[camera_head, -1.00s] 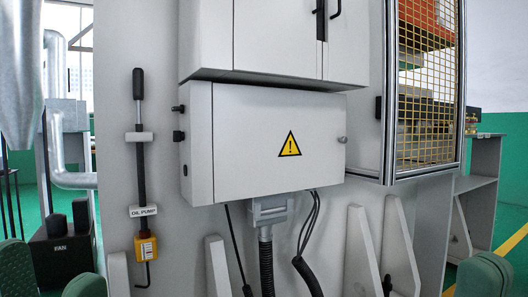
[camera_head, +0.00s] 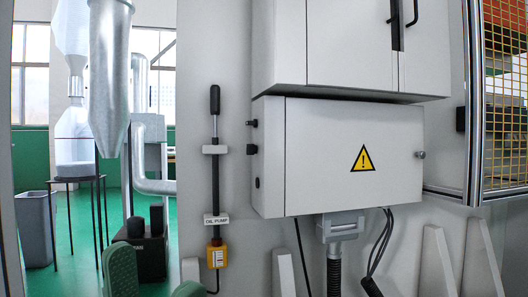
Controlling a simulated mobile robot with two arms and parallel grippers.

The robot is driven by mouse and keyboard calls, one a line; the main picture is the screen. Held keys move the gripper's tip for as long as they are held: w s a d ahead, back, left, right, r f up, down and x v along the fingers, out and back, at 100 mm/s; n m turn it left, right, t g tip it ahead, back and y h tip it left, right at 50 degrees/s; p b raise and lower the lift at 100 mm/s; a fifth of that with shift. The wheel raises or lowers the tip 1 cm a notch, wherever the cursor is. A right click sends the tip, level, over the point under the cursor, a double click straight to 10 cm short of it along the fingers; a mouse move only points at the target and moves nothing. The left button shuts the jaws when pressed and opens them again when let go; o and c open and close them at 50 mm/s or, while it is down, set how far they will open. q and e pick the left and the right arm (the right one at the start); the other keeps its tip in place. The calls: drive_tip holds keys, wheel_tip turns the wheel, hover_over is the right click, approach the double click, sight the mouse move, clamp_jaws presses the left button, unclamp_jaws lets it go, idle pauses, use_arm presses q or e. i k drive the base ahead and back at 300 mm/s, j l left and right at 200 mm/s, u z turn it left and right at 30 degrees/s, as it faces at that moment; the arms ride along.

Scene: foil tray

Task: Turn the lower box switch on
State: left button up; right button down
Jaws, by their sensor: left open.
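The lower box (camera_head: 325,170) is a light grey cabinet with a yellow warning triangle (camera_head: 362,159), mounted on the grey panel under a larger cabinet. Its door is shut. Two small black knob-like parts, an upper one (camera_head: 252,123) and a lower one (camera_head: 252,149), stick out from its left side. A small dark oval (camera_head: 257,182) lies below them on that side. I cannot tell which is the switch or its state. My left gripper (camera_head: 154,270) shows as two green fingertips at the bottom edge, open and empty, below and left of the box. My right gripper is out of view.
An oil pump lever (camera_head: 214,165) with a yellow base (camera_head: 216,257) stands on the panel left of the box. A conduit (camera_head: 334,268) and cables (camera_head: 379,245) hang below the box. A mesh guard (camera_head: 505,125) is at right. Pipes and a fan unit (camera_head: 150,250) are behind at left.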

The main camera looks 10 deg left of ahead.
sight(252, 150)
drive_tip(key=i+l+u, duration=0.35)
drive_tip(key=i+u, duration=0.15)
drive_tip(key=i, duration=0.15)
drive_tip(key=i+l+u, duration=0.5)
drive_tip(key=i+l, duration=0.05)
drive_tip(key=l, duration=0.05)
